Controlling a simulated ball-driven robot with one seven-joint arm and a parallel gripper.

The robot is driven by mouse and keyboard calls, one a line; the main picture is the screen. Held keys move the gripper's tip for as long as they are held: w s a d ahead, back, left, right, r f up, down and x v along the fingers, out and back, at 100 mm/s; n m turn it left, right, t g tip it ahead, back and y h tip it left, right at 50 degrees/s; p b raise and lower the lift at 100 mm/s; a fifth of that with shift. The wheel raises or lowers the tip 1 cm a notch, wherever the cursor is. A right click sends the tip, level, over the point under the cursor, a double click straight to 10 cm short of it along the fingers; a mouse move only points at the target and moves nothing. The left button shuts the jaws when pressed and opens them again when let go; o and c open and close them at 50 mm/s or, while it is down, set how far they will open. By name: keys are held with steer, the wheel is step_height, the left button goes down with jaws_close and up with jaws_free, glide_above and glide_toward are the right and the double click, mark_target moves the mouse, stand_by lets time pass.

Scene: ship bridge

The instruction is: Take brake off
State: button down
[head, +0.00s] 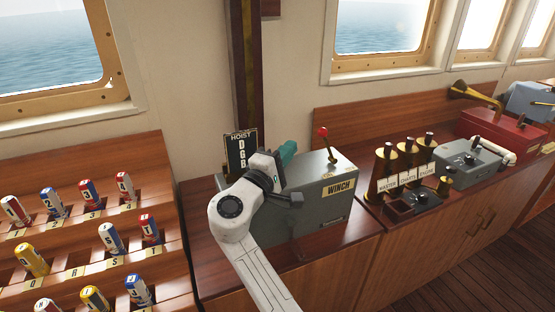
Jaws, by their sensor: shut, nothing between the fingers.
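The grey winch box (318,212), labelled WINCH, stands on the wooden console in the middle. A lever with a red knob (323,132) rises from its top and leans slightly left; no brake label is readable on it. My white arm reaches up from the bottom to the left side of the box. The arm hides the box's left side, and I cannot tell whether the gripper touches anything.
A black HOIST sign (240,158) stands behind the arm. A flag rack (82,258) with several coloured rolls is at left. Brass voice pipes (386,165), a grey box (462,165) and a red box (500,130) stand to the right. Windows line the wall.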

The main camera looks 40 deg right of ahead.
steer(key=d, duration=0.2)
steer(key=d+r+p, duration=0.1)
steer(key=d, duration=0.1)
steer(key=shift+s+d, duration=0.1)
steer(key=shift+s, duration=0.1)
steer(key=shift+s+d+r, duration=0.1)
steer(key=shift+s+d, duration=0.25)
steer(key=shift+d, duration=0.35)
steer(key=d+r+m+y+p, duration=0.1)
steer(key=r+p, duration=0.1)
steer(key=p, duration=0.1)
steer(key=r+m+g+y+p, duration=0.15)
steer(key=y+p, duration=0.25)
steer(key=p, duration=0.4)
glide_above(327, 146)
steer(key=s+d, duration=0.2)
steer(key=d, duration=0.1)
steer(key=shift+w+d+r+m, duration=0.1)
steer(key=shift+w+d+m, duration=0.05)
steer(key=shift+m, duration=0.2)
steer(key=shift+d, duration=0.2)
